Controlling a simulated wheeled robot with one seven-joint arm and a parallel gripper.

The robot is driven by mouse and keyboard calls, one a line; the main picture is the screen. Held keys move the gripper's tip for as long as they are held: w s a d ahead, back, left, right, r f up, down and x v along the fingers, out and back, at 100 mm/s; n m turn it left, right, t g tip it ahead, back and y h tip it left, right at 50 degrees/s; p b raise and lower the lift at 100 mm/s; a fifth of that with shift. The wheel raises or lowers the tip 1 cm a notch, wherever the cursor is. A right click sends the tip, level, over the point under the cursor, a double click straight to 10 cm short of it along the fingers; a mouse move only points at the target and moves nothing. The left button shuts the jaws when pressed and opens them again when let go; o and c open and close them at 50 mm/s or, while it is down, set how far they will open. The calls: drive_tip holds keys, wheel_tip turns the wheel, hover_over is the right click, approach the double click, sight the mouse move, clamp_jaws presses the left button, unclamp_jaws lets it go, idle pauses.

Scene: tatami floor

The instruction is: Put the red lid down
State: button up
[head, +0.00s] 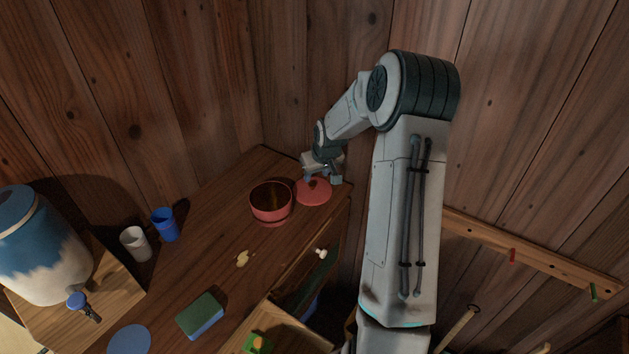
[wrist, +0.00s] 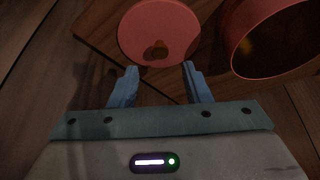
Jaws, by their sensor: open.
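The red lid (head: 314,192) lies on the wooden counter near its right end, beside the red pot (head: 271,203). The lid also shows in the wrist view (wrist: 160,28), with a small dark knob on it, just beyond my fingertips. The pot, seen partly in the wrist view (wrist: 272,42), is uncovered and stands apart from the lid. My gripper (head: 323,177) is at the lid's far side; in the wrist view its two blue fingers (wrist: 160,80) are spread apart with nothing between them.
A blue cup (head: 165,224), a white cup (head: 135,244), a green and blue sponge (head: 200,315) and a blue disc (head: 129,340) are on the counter's left part. A large blue and white jar (head: 40,245) stands far left. Wooden walls close in behind.

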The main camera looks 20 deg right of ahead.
drive_tip(key=s+a+r+g+h, duration=0.1)
drive_tip(key=s+a+r, duration=0.4)
drive_tip(key=s+r, duration=0.25)
drive_tip(key=s+a+r, duration=0.4)
drive_tip(key=s+r, duration=0.3)
drive_tip(key=s, duration=0.1)
drive_tip(key=s+a+r, duration=0.1)
drive_tip(key=s+a, duration=0.2)
drive_tip(key=s, duration=0.6)
drive_tip(key=s+a+r, duration=0.2)
drive_tip(key=s, duration=0.6)
drive_tip(key=shift+s+a+g+y, duration=0.3)
drive_tip(key=shift+s+a+y, duration=0.05)
drive_tip(key=shift+a+y, duration=0.05)
drive_tip(key=shift+c, duration=0.7)
